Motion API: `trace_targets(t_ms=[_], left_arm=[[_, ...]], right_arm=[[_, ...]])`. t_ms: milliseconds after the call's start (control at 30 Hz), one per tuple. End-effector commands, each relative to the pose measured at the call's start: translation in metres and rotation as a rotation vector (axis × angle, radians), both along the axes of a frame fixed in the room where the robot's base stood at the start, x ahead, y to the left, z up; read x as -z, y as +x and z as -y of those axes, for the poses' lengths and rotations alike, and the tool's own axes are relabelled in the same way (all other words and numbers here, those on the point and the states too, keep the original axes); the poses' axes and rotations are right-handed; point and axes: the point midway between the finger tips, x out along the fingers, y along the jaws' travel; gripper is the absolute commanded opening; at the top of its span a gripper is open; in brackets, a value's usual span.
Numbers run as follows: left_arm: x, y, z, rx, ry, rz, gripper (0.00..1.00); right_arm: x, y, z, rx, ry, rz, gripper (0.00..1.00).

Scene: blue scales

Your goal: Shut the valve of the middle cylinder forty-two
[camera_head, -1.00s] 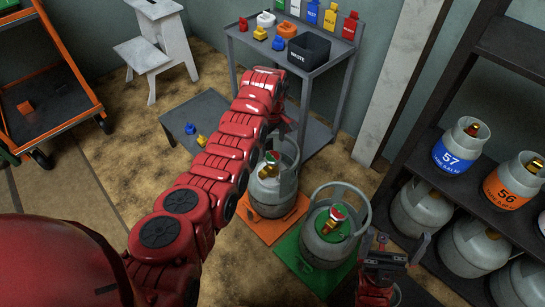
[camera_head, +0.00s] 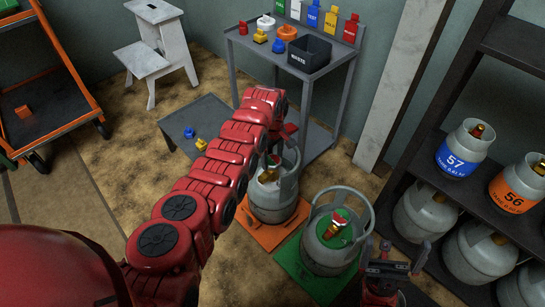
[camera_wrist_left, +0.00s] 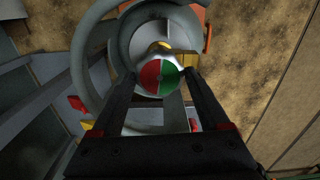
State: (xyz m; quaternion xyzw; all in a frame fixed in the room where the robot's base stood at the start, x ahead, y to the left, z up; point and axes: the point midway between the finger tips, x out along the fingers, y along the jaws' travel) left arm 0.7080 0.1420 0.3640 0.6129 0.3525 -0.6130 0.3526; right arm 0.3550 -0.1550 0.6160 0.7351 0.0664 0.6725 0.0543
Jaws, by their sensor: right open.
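A grey cylinder (camera_head: 285,200) with a brass valve stands on an orange scale (camera_head: 245,228). Its red and green handwheel shows in the left wrist view (camera_wrist_left: 158,77). My left gripper (camera_wrist_left: 158,75) is over this cylinder, its fingertips on either side of the handwheel; I cannot tell if they touch it. A second grey cylinder (camera_head: 318,252) stands to the right on a green scale (camera_head: 290,262). My right gripper (camera_head: 392,262) is open at the lower right. No number forty-two is readable.
A dark shelf (camera_head: 500,52) at right holds several cylinders, including 57 (camera_head: 455,160) and 56 (camera_head: 515,190). A low grey platform (camera_head: 180,130) lies left of the cylinders.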

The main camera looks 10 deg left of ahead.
Motion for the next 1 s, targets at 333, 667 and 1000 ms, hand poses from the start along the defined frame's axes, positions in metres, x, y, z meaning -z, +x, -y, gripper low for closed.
trace_targets(t_ms=[333, 667, 1000], left_arm=[[0.000, 0.000, 0.000, 0.012, 0.001, -0.001, 0.23], [-0.002, 0.001, 0.000, 0.159, 0.000, 0.001, 0.23], [0.000, 0.000, 0.000, 0.470, 0.001, -0.002, 0.23]], right_arm=[[-0.001, 0.000, 0.000, 0.000, 0.001, 0.000, 1.00], [-0.007, -0.001, 0.002, 0.007, 0.013, 0.002, 1.00], [-0.011, -0.001, 0.003, 0.010, 0.025, -0.002, 1.00]])
